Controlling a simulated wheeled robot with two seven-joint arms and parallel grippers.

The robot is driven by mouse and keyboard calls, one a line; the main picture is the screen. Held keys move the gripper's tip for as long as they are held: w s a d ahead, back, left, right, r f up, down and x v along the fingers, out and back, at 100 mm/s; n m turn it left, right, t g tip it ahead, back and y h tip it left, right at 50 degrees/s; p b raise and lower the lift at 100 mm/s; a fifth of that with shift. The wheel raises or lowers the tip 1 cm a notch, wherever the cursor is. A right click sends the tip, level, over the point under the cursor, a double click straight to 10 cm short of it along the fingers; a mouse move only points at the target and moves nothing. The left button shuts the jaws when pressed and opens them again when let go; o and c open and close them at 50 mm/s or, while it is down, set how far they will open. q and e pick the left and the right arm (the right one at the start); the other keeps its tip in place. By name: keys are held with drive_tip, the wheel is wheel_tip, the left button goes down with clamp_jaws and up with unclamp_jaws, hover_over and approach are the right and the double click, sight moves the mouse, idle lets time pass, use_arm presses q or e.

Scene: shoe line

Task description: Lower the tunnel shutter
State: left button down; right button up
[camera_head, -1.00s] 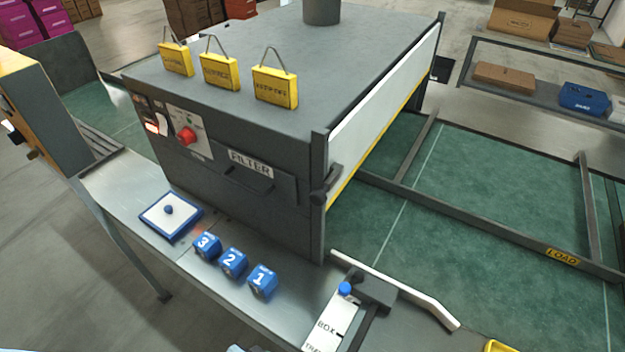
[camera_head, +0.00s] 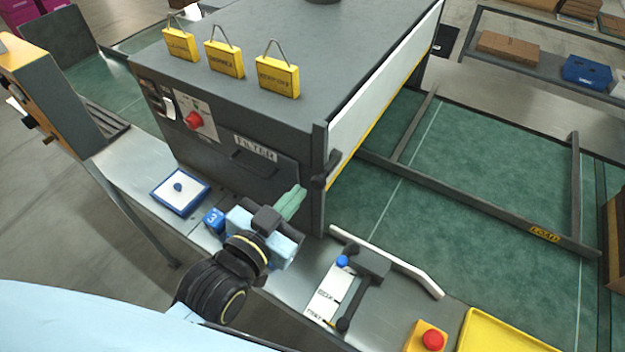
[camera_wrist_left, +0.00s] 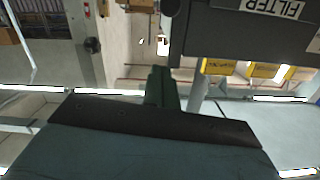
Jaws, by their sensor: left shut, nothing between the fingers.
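The tunnel (camera_head: 265,60) is a dark grey box over the green conveyor. Its shutter (camera_head: 385,80) is a white panel with a yellow lower edge on the tunnel's right side. The yellow edge hangs above the belt with a gap below. A dark handle (camera_head: 325,170) sits at the shutter's near post. My left gripper (camera_head: 292,203) is shut and empty, its green fingers in front of the tunnel's near face, just left of and below the handle, seemingly apart from it. Its fingers also show in the left wrist view (camera_wrist_left: 160,88). My right gripper is not in view.
Blue numbered blocks (camera_head: 213,220) are partly hidden behind my left gripper. A blue-rimmed white tray (camera_head: 190,207) stands left of them. A lever unit (camera_head: 370,265), a white rail (camera_head: 395,265) and a red button (camera_head: 432,340) lie right. Yellow tags (camera_head: 278,78) stand on the tunnel.

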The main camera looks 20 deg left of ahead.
use_arm(q)
drive_tip(key=w+d+f+p, duration=0.1)
drive_tip(key=w+f, duration=0.3)
drive_tip(key=w, duration=0.3)
drive_tip(key=shift+w+d+f, duration=0.15)
drive_tip(key=shift+w+f, duration=0.15)
drive_tip(key=shift+f, duration=0.1)
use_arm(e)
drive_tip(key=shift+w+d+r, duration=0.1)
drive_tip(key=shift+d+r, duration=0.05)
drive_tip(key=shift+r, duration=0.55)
